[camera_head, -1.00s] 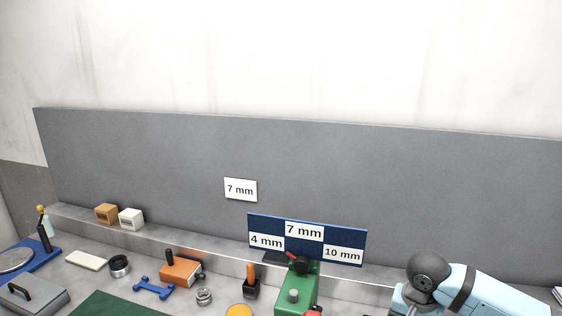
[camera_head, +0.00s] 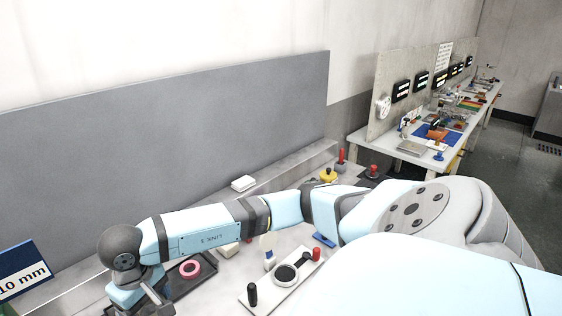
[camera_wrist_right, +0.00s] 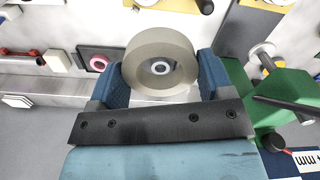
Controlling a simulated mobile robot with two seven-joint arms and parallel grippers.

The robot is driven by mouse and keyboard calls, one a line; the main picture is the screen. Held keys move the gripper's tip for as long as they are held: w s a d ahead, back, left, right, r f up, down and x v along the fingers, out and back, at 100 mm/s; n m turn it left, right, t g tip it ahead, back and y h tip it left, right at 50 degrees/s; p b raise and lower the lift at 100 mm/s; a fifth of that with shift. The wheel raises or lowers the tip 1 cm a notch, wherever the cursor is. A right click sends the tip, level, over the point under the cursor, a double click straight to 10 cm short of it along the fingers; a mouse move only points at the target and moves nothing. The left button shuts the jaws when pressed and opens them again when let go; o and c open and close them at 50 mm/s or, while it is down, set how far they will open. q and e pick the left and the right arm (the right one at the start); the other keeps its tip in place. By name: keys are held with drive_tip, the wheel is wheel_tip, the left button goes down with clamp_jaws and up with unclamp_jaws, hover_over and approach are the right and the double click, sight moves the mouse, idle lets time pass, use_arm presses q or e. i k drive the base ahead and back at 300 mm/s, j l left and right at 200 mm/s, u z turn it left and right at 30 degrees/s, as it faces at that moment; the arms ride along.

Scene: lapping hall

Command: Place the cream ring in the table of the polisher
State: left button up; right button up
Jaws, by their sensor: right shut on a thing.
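My right gripper (camera_wrist_right: 162,76) is shut on a thick cream ring (camera_wrist_right: 150,50), which looks greyish beige in the right wrist view. The ring does not show in that view. My left gripper is out of view. I cannot make out the polisher's table in the current frames.
A pink ring (camera_head: 190,268) lies in a dark tray (camera_head: 201,285) by my right forearm. A green machine (camera_wrist_right: 285,95) stands close beside the gripper. A second bench (camera_head: 400,155) stands further right.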

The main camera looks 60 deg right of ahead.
sight(286, 275)
drive_tip(key=l, duration=0.4)
drive_tip(key=k+l+u, duration=0.1)
drive_tip(key=l, duration=0.3)
drive_tip(key=k+l, duration=0.15)
drive_tip(key=l, duration=0.25)
drive_tip(key=l+u, duration=0.1)
drive_tip(key=l, duration=0.35)
drive_tip(key=k+l, duration=0.15)
drive_tip(key=l, duration=0.2)
drive_tip(key=k+l+u, duration=0.1)
drive_tip(key=l, duration=0.3)
